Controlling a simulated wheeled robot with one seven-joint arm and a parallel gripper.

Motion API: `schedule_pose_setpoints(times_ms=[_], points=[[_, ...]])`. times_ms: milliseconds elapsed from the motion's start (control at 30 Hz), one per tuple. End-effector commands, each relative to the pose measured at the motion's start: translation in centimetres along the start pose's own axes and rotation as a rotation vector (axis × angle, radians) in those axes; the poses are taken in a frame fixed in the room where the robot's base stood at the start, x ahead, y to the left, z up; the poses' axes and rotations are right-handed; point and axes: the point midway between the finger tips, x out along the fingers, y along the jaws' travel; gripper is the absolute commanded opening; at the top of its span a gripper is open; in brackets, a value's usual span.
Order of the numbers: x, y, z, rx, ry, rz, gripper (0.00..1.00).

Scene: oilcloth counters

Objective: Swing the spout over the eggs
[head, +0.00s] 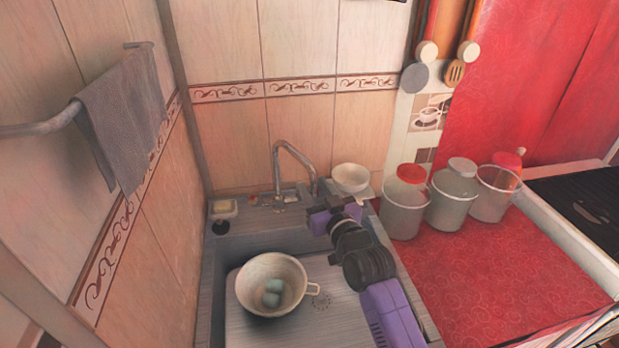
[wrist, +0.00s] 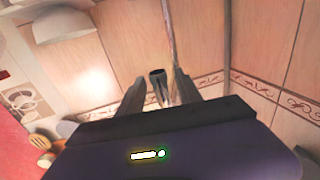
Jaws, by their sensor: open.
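The metal spout (head: 296,150) arches up from the tap at the back of the sink, and its free end comes down to the right, beside my gripper (head: 318,206). In the wrist view the dark round end of the spout (wrist: 157,75) shows between the two open fingers of my gripper (wrist: 157,92). Contact with the fingers cannot be told. Pale blue eggs (head: 272,292) lie in a cream colander (head: 258,272) with a handle, in the sink to the front left of the spout's end.
A white bowl (head: 350,178) stands behind my gripper, at the right of the tap. Lidded containers (head: 404,212) stand on the red counter (head: 480,270). A grey towel (head: 122,120) hangs at left.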

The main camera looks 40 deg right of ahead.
Motion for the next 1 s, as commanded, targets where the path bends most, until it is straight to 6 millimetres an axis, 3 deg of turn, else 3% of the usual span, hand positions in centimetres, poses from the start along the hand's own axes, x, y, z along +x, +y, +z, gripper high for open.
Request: schedule_pose_setpoints(times_ms=[233, 567, 600, 800, 1000], points=[[2.9, 0.0, -0.1, -0.001, 0.000, 0.000, 0.41], [3.4, 0.0, 0.0, 0.000, 0.001, 0.000, 0.41], [3.4, 0.0, 0.0, 0.000, 0.001, 0.000, 0.40], [3.4, 0.0, 0.0, 0.000, 0.001, 0.000, 0.00], [3.4, 0.0, 0.0, 0.000, 0.001, 0.000, 0.00]])
